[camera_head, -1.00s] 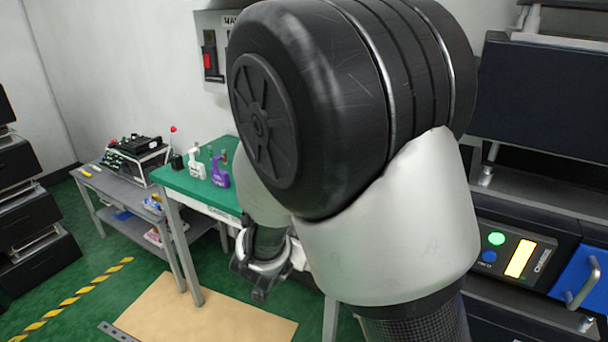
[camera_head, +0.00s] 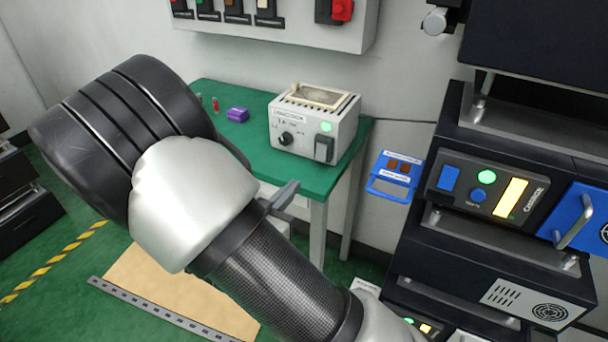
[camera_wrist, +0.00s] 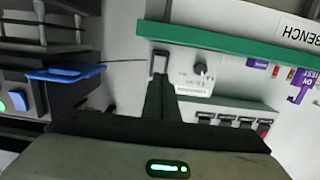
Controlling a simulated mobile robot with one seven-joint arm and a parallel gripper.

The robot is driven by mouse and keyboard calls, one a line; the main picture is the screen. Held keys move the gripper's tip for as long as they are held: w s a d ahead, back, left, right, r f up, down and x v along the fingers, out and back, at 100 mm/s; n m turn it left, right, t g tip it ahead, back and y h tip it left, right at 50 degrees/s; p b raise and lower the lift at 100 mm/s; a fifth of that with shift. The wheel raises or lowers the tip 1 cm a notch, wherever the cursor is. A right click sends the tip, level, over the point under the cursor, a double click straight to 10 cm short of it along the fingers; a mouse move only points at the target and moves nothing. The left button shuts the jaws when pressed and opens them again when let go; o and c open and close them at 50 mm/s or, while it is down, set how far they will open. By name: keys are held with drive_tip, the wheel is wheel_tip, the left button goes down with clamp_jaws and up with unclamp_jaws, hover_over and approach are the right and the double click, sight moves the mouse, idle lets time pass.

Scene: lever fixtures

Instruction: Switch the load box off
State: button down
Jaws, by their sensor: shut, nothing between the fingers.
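The load box appears to be the grey box (camera_head: 296,128) on the green table (camera_head: 232,152) in the head view. Its front has a black knob (camera_head: 286,139), a lit green lamp (camera_head: 326,126) and a dark rocker switch (camera_head: 324,149) at the lower right. In the wrist view the scene is upside down, and the switch (camera_wrist: 160,62) shows just beyond my fingertips. My gripper (camera_wrist: 160,84) is shut and empty, pointing toward the switch; whether it touches cannot be told. The lamp is hidden there. In the head view my arm hides most of my gripper.
A purple item (camera_head: 237,115) lies left of the box. A wall panel (camera_head: 280,32) with switches and a red knob hangs above. A blue handled panel (camera_head: 393,175) and dark equipment rack (camera_head: 470,255) stand to the right. The green tabletop before the box is clear.

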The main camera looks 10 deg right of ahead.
sight(320, 159)
drive_tip(key=b+x, duration=0.1)
drive_tip(key=x, duration=1.2)
drive_tip(key=shift+w+d+b, duration=0.15)
drive_tip(key=shift+w+b, duration=0.05)
drive_tip(key=shift+b, duration=0.1)
drive_tip(key=shift+w+d+f, duration=0.15)
drive_tip(key=shift+f, duration=0.05)
drive_tip(key=shift+r, duration=0.1)
